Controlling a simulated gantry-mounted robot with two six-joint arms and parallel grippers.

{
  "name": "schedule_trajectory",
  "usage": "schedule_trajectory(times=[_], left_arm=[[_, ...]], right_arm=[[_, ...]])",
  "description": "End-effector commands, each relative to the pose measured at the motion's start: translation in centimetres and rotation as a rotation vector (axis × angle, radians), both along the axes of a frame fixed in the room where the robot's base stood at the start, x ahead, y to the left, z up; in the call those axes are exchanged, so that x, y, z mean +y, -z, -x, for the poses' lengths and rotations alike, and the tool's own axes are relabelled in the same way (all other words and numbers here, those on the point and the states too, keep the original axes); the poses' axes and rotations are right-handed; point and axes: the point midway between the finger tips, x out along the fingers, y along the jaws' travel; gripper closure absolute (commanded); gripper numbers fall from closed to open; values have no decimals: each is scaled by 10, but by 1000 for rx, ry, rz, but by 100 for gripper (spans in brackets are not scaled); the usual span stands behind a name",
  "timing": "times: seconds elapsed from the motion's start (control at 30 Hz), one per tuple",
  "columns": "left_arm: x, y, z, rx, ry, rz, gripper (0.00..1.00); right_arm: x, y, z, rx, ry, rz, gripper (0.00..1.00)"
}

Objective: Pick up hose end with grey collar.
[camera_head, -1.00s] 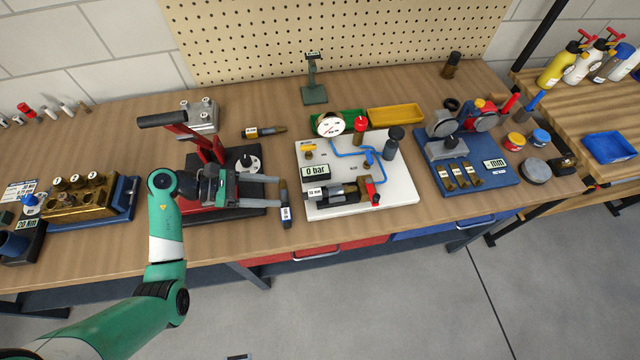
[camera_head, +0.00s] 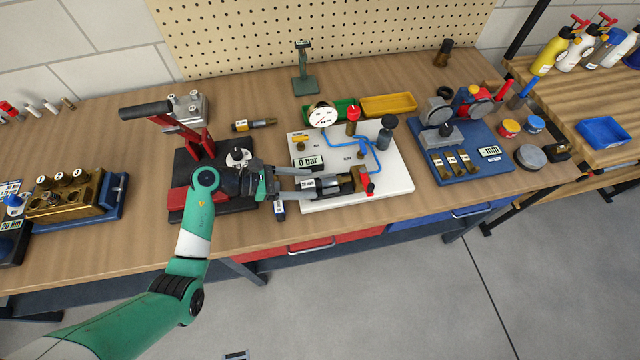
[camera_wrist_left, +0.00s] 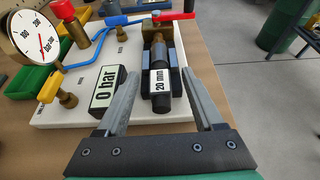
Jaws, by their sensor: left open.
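A dark hose end (camera_head: 331,186) with a "20 mm" label lies in a fixture on the front of the white board. In the left wrist view the hose end (camera_wrist_left: 160,104) points toward me, with a grey band (camera_wrist_left: 158,56) behind its label and brass beyond. My left gripper (camera_head: 311,177) is open at the board's left edge. In the left wrist view its fingertips (camera_wrist_left: 160,73) lie on either side of the hose end, with visible gaps. I cannot tell their height above it.
The white board (camera_head: 395,185) also carries a gauge (camera_head: 323,115), a "0 bar" display (camera_head: 307,162), blue tubing and a red-handled valve (camera_head: 367,180). A red-handled press (camera_head: 196,142) stands left. Small labelled pieces lie behind (camera_head: 254,124) and in front (camera_head: 280,209) of my gripper.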

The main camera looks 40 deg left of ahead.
Motion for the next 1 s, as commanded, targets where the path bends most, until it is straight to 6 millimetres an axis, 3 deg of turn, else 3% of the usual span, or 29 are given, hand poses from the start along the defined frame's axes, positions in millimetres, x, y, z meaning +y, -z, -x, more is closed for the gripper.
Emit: schedule_trajectory(times=[0.27,0.67,1.0], left_arm=[[-5,3,-7,0,-1,0,31],[-5,3,-6,0,0,0,100],[-5,3,-6,-1,-1,0,100]], right_arm=[[0,2,0,0,0,0,10],[0,2,0,0,0,0,10],[0,2,0,0,0,0,10]])
